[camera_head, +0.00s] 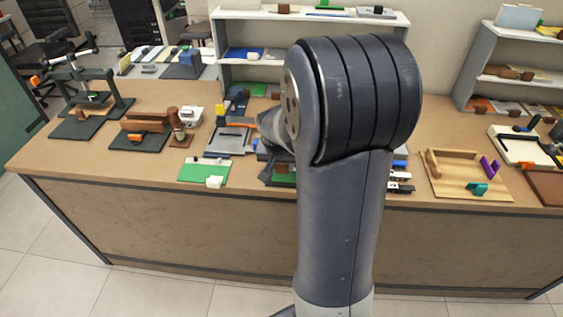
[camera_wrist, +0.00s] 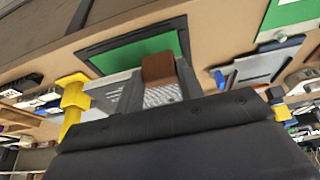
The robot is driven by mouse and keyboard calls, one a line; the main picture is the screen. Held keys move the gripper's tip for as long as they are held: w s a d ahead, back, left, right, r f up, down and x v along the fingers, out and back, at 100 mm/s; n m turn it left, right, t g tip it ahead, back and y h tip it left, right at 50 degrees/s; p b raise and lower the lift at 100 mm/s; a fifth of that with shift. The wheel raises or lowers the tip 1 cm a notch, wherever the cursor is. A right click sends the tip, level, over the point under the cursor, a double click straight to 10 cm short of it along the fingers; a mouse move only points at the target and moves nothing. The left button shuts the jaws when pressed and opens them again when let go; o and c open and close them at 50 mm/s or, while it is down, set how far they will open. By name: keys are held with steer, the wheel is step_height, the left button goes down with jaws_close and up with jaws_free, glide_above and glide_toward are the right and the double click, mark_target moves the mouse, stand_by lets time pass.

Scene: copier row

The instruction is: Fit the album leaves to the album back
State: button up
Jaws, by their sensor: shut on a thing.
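In the wrist view, my gripper (camera_wrist: 159,82) is shut on a brown piece (camera_wrist: 158,67) with a rounded top edge. A pale, finely lined surface (camera_wrist: 162,95) shows just below it between the grey fingers. I cannot tell for sure whether the held piece is the album leaves or the album back. Just beyond it lies a dark-framed tray with a green floor (camera_wrist: 184,40); whether the piece touches it is unclear. In the head view, my arm hides most of the gripper, and a bit of the dark tray (camera_head: 268,178) shows beside the arm.
A green board (camera_head: 203,171) with a white block lies left of the arm. A wooden fixture (camera_head: 465,176) is on the right. Shelves (camera_head: 245,65) stand behind. The bench's front left is clear.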

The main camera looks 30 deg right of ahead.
steer(key=shift+f+b, duration=1.9)
steer(key=shift+f, duration=0.3)
steer(key=shift+f, duration=0.25)
steer(key=o, duration=0.6)
steer(key=shift+r, duration=0.1)
steer(key=shift+r+p, duration=1.6)
steer(key=shift+r, duration=0.85)
steer(key=shift+o, duration=0.2)
steer(key=o, duration=0.5)
